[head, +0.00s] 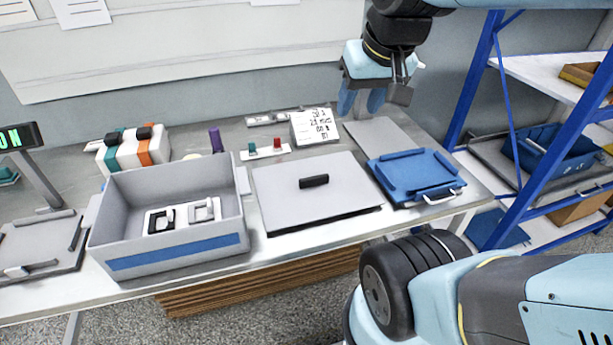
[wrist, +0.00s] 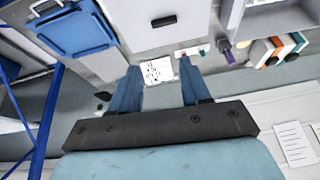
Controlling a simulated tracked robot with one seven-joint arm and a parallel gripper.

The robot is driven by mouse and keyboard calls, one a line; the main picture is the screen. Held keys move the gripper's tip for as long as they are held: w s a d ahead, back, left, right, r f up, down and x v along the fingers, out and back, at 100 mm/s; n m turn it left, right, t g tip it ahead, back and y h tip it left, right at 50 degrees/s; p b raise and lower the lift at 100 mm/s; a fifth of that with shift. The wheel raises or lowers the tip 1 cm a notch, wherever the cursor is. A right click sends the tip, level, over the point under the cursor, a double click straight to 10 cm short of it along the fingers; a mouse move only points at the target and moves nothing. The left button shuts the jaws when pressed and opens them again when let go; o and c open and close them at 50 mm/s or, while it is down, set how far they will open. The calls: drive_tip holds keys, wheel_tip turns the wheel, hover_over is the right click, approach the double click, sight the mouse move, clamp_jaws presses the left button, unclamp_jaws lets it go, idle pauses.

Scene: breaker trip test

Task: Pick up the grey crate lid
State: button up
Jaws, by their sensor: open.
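The grey crate lid (head: 312,192) lies flat on the bench, right of the grey crate, with a black bar handle (head: 314,181) in its middle. In the wrist view the lid (wrist: 135,35) is near the top, its handle (wrist: 164,21) above the fingers. My gripper (head: 358,103) hangs in the air above the back of the bench, fingers pointing down, apart from the lid. In the wrist view my gripper (wrist: 160,88) is open, with two blue fingers spread and nothing held between them.
The open grey crate (head: 170,252) with a blue stripe stands left of the lid. A blue tray (head: 415,172) lies to the right. Behind the lid are a white printed calendar-like block (head: 314,126) and small green and red switches (head: 265,150). A blue-framed shelf (head: 505,110) stands at right.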

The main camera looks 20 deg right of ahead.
drive_tip(key=w+d+f+m+g+y, duration=0.1)
drive_tip(key=w+f+m+g+y, duration=0.25)
drive_tip(key=w+f, duration=0.3)
drive_tip(key=m+g+y, duration=0.2)
drive_tip(key=m+y, duration=0.8)
drive_tip(key=m, duration=0.4)
approach(317, 176)
drive_tip(key=shift+s+d+r+t, duration=0.1)
drive_tip(key=shift+d+r+t, duration=0.15)
drive_tip(key=shift+d+r, duration=0.55)
drive_tip(key=shift+f, duration=0.3)
drive_tip(key=x, duration=0.8)
drive_tip(key=shift+a+f, duration=0.1)
drive_tip(key=shift+a, duration=0.05)
drive_tip(key=shift+x, duration=2.5)
drive_tip(key=shift+s+f, duration=0.15)
clamp_jaws()
